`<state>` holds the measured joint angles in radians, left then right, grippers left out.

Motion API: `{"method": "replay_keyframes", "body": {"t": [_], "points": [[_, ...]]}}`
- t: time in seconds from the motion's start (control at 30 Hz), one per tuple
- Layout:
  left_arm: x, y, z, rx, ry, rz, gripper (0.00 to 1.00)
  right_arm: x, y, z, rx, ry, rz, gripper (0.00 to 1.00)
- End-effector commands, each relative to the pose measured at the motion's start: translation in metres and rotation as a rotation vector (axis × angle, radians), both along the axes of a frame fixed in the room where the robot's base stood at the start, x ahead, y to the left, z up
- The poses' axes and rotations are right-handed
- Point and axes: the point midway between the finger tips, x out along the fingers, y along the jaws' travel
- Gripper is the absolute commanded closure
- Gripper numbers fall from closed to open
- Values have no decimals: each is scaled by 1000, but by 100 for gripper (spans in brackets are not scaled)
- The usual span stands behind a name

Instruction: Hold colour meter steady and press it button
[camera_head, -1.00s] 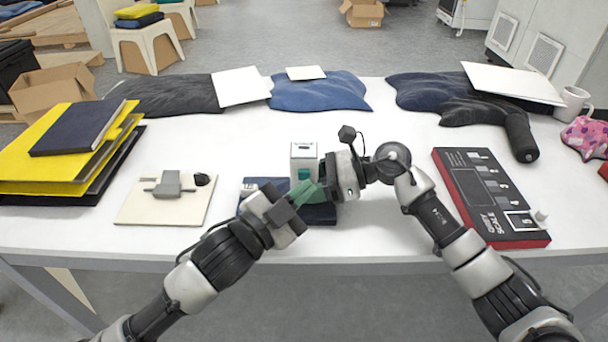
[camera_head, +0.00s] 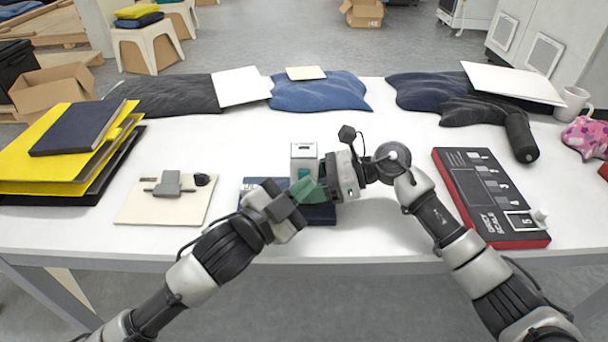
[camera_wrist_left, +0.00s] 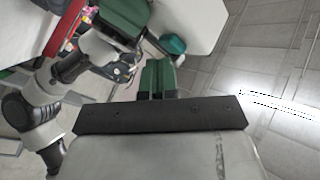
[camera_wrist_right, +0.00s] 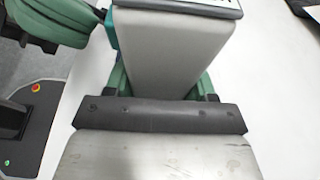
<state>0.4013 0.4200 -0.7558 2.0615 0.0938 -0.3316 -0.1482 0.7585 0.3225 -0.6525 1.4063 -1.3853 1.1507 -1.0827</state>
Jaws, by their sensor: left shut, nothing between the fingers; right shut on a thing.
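The colour meter (camera_head: 304,150) is a white upright box with a teal patch on its front, standing over the dark blue mat in the middle of the table. My right gripper (camera_head: 328,178) is shut on it from the right. In the right wrist view the meter's pale grey body (camera_wrist_right: 170,45) sits between the green fingers. My left gripper (camera_head: 310,187) is shut and empty, its green fingertips close in front of the meter's lower front. I cannot tell whether they touch it. The left wrist view shows its closed green fingers (camera_wrist_left: 157,76).
The dark blue mat (camera_head: 258,184) lies under both grippers. A cream board (camera_head: 135,207) with a grey clamp is on the left, near yellow folders (camera_head: 50,172). A red-edged grey scale board (camera_head: 470,205) is on the right.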

Motion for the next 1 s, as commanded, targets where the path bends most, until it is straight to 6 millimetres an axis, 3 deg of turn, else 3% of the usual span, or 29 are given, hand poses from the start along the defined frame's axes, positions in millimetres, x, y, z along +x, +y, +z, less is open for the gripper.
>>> {"method": "replay_keyframes", "body": {"t": [1.0], "points": [[8, 0, 0, 0, 1, 0, 100, 0, 0, 0, 0, 0, 1, 58]]}}
